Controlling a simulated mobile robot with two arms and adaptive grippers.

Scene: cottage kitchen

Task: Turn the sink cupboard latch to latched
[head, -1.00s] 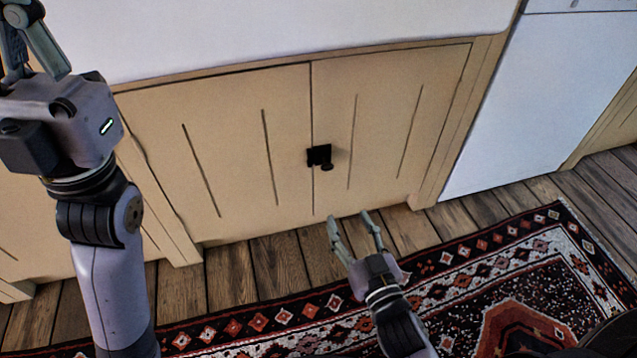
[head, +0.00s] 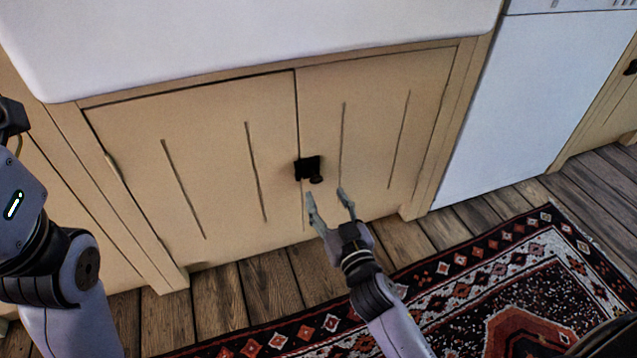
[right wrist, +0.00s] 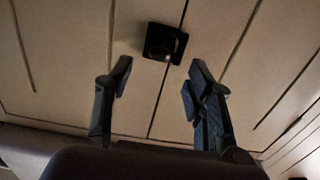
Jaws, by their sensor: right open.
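The sink cupboard latch (head: 309,169) is a small black fitting with a knob, set across the seam between two cream cupboard doors (head: 222,165). The right wrist view also shows the latch (right wrist: 163,43), ahead of and between the fingertips. My right gripper (head: 329,200) is open and empty, just below the latch and apart from it. Its two fingers also show in the right wrist view (right wrist: 158,80). My left arm is at the left edge of the head view; its fingers are out of the picture.
A white sink (head: 250,35) overhangs the doors. A white appliance (head: 520,100) stands to the right. A patterned rug (head: 440,290) lies on the wooden floor (head: 240,290).

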